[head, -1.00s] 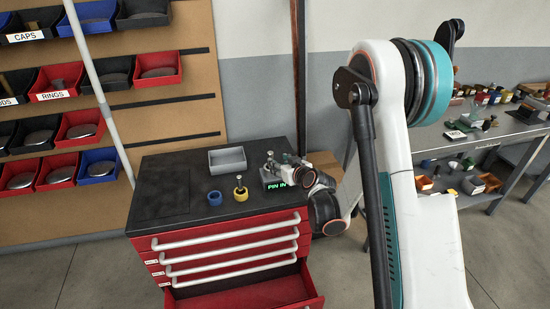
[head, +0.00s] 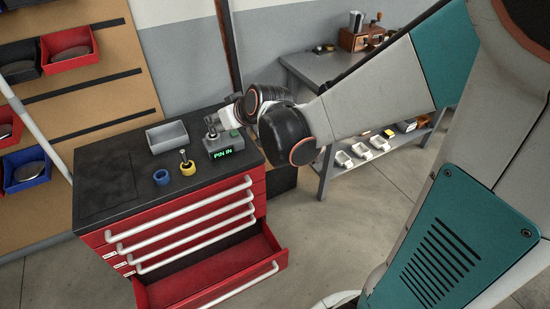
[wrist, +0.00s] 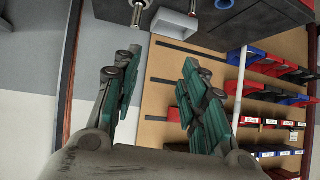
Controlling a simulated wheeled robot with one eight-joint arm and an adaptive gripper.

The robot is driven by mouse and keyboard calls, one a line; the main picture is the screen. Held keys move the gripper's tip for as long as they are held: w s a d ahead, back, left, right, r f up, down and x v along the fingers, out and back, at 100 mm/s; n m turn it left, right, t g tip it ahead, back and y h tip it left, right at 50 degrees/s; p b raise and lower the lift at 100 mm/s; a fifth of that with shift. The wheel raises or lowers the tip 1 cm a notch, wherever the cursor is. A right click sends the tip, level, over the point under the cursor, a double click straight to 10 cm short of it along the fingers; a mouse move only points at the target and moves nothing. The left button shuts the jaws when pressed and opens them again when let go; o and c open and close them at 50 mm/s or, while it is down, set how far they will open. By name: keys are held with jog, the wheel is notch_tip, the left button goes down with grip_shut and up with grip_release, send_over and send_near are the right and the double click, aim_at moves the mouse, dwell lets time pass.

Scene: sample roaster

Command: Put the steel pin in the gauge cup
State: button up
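The gauge (head: 224,146) is a dark grey box on the cabinet top with a green display reading "PIN IN". A steel pin (head: 210,122) with a dark, rounded top stands upright at its cup; the cup itself is hard to make out. My gripper (head: 238,108) is beside and behind the gauge, partly hidden by my wrist. In the wrist view my gripper (wrist: 160,62) has its teal-padded fingers spread with nothing between them. A metal upright piece (wrist: 138,12) shows beyond the fingers at the top edge; I cannot tell which piece it is.
A grey tray (head: 167,137), a blue ring (head: 161,177) and a yellow holder (head: 188,168) with a thin metal upright are left of the gauge. The red cabinet's bottom drawer (head: 215,275) is pulled out. A grey bench (head: 305,70) stands behind right. The cabinet top's left side is clear.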

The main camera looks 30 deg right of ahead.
jog(key=s+d+r+m+g+h, duration=0.1)
jog(key=s+r+g+h, duration=0.1)
jog(key=s, duration=2.2)
jog(key=shift+s+d+r+m+g, duration=0.15)
jog(key=shift+s+r+m+g, duration=0.1)
jog(key=shift+r+m+g, duration=0.35)
jog(key=shift+f, duration=0.1)
